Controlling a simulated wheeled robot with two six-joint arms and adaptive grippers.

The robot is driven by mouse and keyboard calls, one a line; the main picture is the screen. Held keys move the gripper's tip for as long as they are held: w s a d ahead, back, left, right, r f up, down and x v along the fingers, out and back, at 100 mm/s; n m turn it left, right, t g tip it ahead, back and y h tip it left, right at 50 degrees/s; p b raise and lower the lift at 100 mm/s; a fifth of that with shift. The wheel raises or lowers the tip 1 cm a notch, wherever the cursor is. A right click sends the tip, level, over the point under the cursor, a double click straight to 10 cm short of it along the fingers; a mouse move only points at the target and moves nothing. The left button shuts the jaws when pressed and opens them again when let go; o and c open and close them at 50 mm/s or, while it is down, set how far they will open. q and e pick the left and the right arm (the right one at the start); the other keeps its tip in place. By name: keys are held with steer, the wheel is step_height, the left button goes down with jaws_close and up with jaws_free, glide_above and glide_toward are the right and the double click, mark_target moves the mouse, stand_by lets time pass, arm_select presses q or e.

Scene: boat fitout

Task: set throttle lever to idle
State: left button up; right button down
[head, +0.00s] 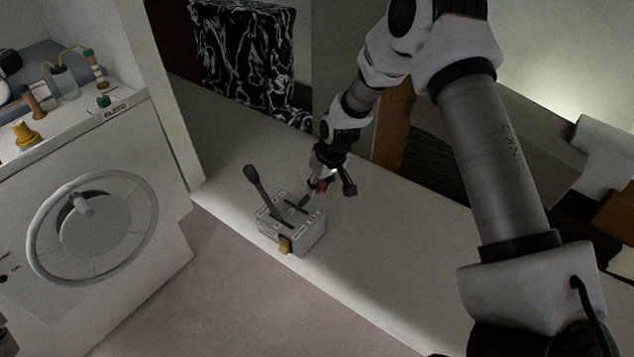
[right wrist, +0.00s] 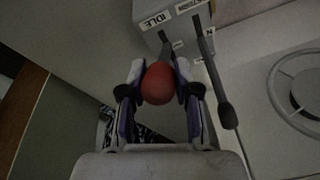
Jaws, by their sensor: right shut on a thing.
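The grey control box (head: 296,236) stands on the pale bench top and carries two levers. One lever has a red knob (head: 321,186), also seen in the right wrist view (right wrist: 158,84). My right gripper (head: 324,184) is shut on this red knob, with one finger on each side. The knob's short stem (right wrist: 166,47) runs down to the box near a white IDLE label (right wrist: 158,20). The other lever (head: 261,188) is long and black, leans to the left in the head view and is free of the gripper. Another label, partly hidden, ends in N. My left gripper is out of view.
A white cabinet with a large handwheel (head: 92,226) stands to the left, with bottles and small parts on top. The bench (head: 380,245) is clear right of the box.

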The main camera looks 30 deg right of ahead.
steer(key=shift+s+f, duration=0.25)
steer(key=c, duration=0.9)
jaws_free()
steer(key=shift+o, duration=0.3)
steer(key=shift+d, duration=0.15)
steer(key=shift+r, duration=0.15)
steer(key=shift+r, duration=0.35)
steer(key=v, duration=1.1)
steer(key=shift+s+d, duration=0.1)
steer(key=shift+d, duration=0.05)
